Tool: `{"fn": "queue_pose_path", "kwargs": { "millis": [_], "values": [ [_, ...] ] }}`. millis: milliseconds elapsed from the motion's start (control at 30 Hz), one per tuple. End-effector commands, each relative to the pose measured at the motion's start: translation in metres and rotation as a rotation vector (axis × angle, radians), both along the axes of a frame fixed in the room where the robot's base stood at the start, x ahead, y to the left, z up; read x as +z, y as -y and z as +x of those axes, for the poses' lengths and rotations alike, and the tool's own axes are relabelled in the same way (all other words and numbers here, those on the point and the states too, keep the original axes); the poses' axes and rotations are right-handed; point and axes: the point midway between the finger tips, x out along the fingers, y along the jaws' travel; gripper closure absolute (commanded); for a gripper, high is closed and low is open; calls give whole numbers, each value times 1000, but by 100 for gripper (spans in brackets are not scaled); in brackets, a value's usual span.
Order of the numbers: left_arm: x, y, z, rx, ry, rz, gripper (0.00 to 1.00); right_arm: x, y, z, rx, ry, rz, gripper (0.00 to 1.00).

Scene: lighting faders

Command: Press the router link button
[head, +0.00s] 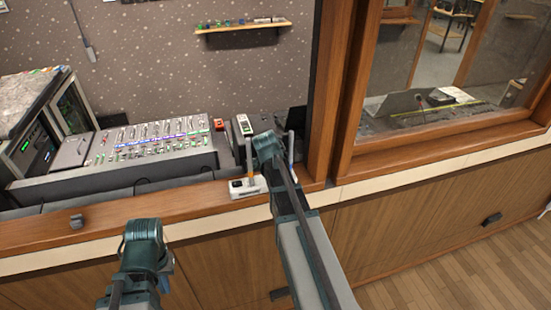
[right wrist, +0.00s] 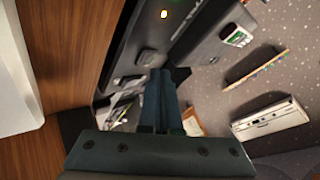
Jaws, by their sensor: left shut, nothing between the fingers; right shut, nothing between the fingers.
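The router (head: 248,188) is a small white box with upright antennas. It sits on the wooden ledge below the window opening, and the right arm covers part of its right side. I cannot make out the link button for certain. My right arm reaches over the ledge right beside the router, its fingers hidden in the head view. In the right wrist view my right gripper (right wrist: 160,95) is shut and empty. My left gripper (head: 145,240) is shut and empty, low in front of the ledge, left of and apart from the router.
A fader console (head: 150,143) stands behind the ledge, with a rack (head: 65,115) at its left. A small grey block (head: 76,221) is on the ledge at the left. A wooden window post (head: 330,90) rises just right of the router. A shelf (head: 243,27) hangs on the wall.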

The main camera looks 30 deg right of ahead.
Motion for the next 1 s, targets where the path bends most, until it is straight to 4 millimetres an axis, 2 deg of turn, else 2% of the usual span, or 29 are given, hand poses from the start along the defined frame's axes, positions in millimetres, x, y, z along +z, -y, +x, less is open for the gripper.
{"fn": "queue_pose_path", "kwargs": {
  "millis": [400,1000],
  "values": [
    [-9,0,0,0,0,0,100,-9,0,0,0,0,0,100],
    [-11,0,0,0,0,0,100,-11,0,0,0,0,0,100]
  ]
}}
